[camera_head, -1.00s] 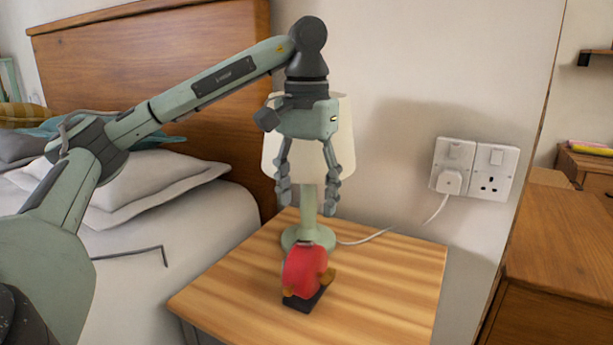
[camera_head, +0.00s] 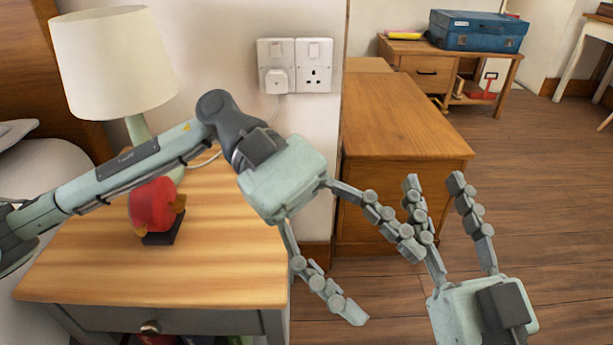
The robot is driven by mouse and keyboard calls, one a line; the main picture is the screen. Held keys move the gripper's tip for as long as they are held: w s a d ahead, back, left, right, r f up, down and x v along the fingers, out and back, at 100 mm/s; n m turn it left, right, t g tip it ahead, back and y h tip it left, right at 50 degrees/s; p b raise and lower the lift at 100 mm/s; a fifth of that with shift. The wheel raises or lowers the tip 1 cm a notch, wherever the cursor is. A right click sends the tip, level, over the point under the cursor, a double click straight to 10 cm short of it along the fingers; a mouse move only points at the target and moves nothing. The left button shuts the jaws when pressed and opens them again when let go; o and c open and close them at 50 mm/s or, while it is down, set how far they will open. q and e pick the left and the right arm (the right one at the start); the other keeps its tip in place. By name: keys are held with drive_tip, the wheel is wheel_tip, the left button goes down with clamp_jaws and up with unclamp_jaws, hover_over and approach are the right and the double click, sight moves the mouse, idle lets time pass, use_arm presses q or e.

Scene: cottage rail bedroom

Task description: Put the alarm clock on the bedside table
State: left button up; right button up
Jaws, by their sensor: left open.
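A red object with brassy parts and a flat dark base (camera_head: 153,208) stands on the bedside table (camera_head: 225,265). It looks like the alarm clock, though no dial shows. It rests on the wooden top in front of the lamp, with nothing gripping it. My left gripper (camera_head: 388,285) is open and empty, to the right of the table top, its fingers pointing down and right. My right gripper (camera_head: 434,178) is at the lower right, fingers up, spread apart and empty; one finger overlaps a left finger in the picture.
A lamp (camera_head: 115,62) stands at the table's back, its cord running toward the wall socket (camera_head: 294,66). A wooden cabinet (camera_head: 400,115) stands right of the table. A desk with a blue toolbox (camera_head: 478,31) is farther back. Open floor (camera_head: 545,180) lies at the right.

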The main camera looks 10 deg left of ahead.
use_arm(q)
drive_tip(key=s+d+r+n+t+h, duration=0.15)
drive_tip(key=d+r+n+h, duration=0.35)
drive_tip(key=r+n+h, duration=0.8)
drive_tip(key=w+a+n+t, duration=0.2)
drive_tip(key=w+n+t, duration=0.1)
drive_tip(key=n+t, duration=0.65)
drive_tip(key=w+a+n+t, duration=0.25)
drive_tip(key=n+t, duration=0.45)
drive_tip(key=n, duration=0.5)
drive_tip(key=w+a+f+n+t+y, duration=0.3)
drive_tip(key=n+y, duration=0.5)
drive_tip(key=n, duration=0.5)
drive_tip(key=w+a+f+n+t+y, duration=0.3)
drive_tip(key=a+f+n+t+y, duration=0.2)
drive_tip(key=n, duration=0.8)
wheel_tip(320, 180, down, 4)
drive_tip(key=t+y, duration=0.2)
drive_tip(key=y, duration=0.2)
drive_tip(key=shift+a+r+y, duration=0.15)
drive_tip(key=shift+a+y, duration=0.15)
drive_tip(key=shift+a, duration=0.1)
